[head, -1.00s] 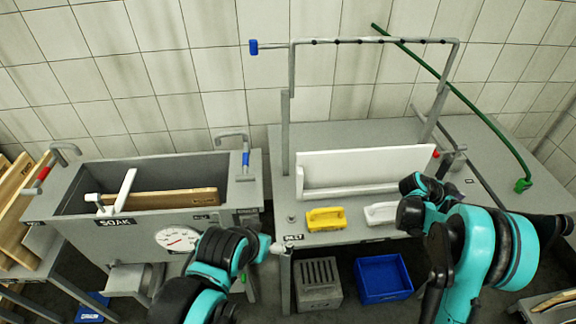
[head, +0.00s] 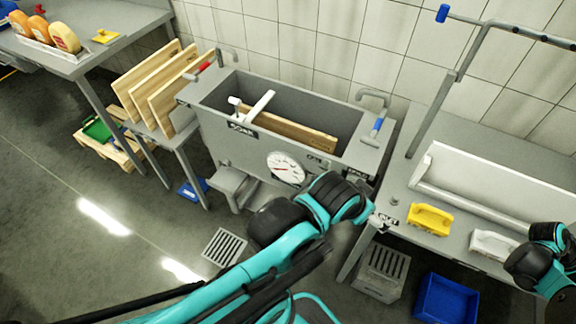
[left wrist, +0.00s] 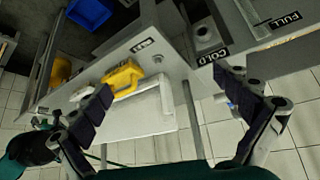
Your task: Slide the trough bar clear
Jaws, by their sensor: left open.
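The grey soak trough (head: 219,97) is left of centre in the head view. A white bar (head: 260,103) with a white knob at its near left end lies across it, over a wooden board (head: 300,133) inside. My left gripper (head: 381,220) is at the trough's front right corner, apart from the bar. In the left wrist view my left gripper (left wrist: 166,82) is open with nothing between its fingers; the bar is not seen there. My right arm (head: 545,262) is at the right edge, its fingers not discernible.
A white tray (head: 490,190), a yellow brush (head: 430,219) and a white brush (head: 492,244) are on the right bench. A tap with a blue handle (head: 377,126) stands at the trough's right end. Wooden boards (head: 165,90) lean on the left. Floor is open at left.

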